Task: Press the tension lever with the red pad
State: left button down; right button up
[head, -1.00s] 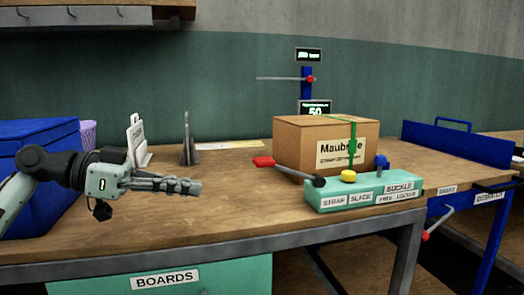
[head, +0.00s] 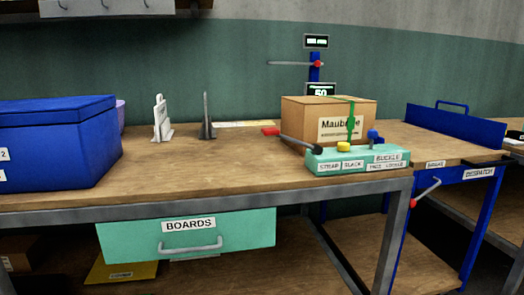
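The tension lever with its red pad (head: 270,131) sticks out to the left from the teal strapping block (head: 354,160). Its dark arm (head: 300,142) runs down to a black pivot at the block's left end. A yellow knob (head: 343,147) and a blue knob (head: 373,134) also stand on the block. A cardboard box (head: 303,113) with a green strap (head: 351,120) over it stands just behind the block. Neither of my grippers is in the head view now.
A large blue box (head: 60,145) fills the left of the wooden bench (head: 200,165). Two small upright holders stand near the wall. The bench between the blue box and the lever is clear. A teal BOARDS drawer (head: 188,238) sits below.

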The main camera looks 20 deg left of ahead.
aim_at(315, 147)
jog(key=k+l, duration=0.65)
jog(key=k, duration=0.2)
